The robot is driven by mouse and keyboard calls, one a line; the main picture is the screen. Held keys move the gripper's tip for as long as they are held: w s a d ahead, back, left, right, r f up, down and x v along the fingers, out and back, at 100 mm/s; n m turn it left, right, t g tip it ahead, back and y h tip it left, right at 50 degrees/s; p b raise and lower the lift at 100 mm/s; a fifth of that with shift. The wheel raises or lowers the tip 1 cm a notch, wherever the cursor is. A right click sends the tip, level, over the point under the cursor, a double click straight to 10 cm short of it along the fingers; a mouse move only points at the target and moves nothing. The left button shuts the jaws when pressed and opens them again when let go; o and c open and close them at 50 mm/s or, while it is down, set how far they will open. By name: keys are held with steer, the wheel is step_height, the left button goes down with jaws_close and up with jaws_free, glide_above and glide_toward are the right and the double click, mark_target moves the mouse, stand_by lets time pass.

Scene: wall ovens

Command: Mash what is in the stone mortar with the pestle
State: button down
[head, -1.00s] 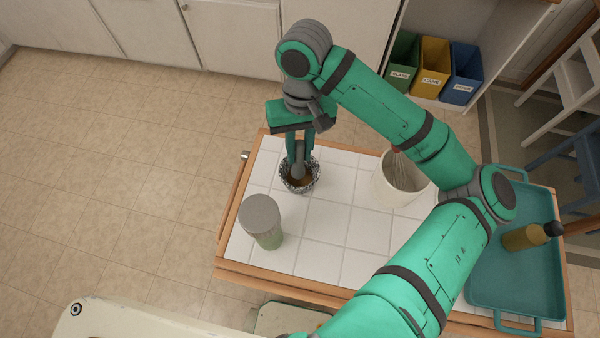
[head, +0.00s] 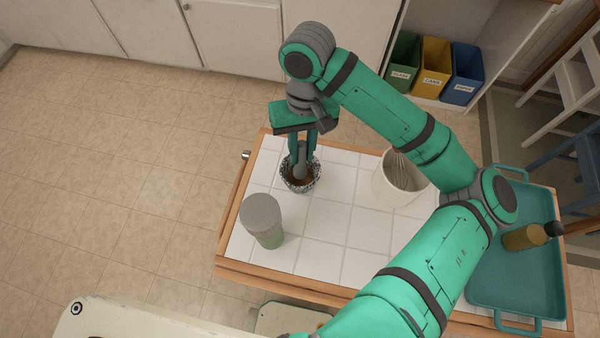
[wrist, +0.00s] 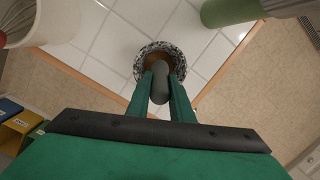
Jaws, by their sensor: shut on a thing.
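The stone mortar (head: 313,183), speckled black and white, stands on the white tiled top of the cart. Brown contents show inside it. The grey pestle (head: 301,160) is upright between the fingers of my gripper (head: 301,158), with its lower end inside the mortar's bowl. In the wrist view my gripper (wrist: 160,92) is shut on the pestle (wrist: 160,80), which points down into the mortar (wrist: 177,56). The pestle's tip and part of the contents are hidden.
A green jar with a grey lid (head: 263,221) stands left and nearer. A white crock with a whisk (head: 390,186) stands right of the mortar. A teal tray (head: 500,285) with an oil bottle (head: 525,237) lies at the right. Tiles between are clear.

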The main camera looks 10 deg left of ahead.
steer(key=shift+w+r, duration=0.1)
steer(key=shift+r, duration=3.1)
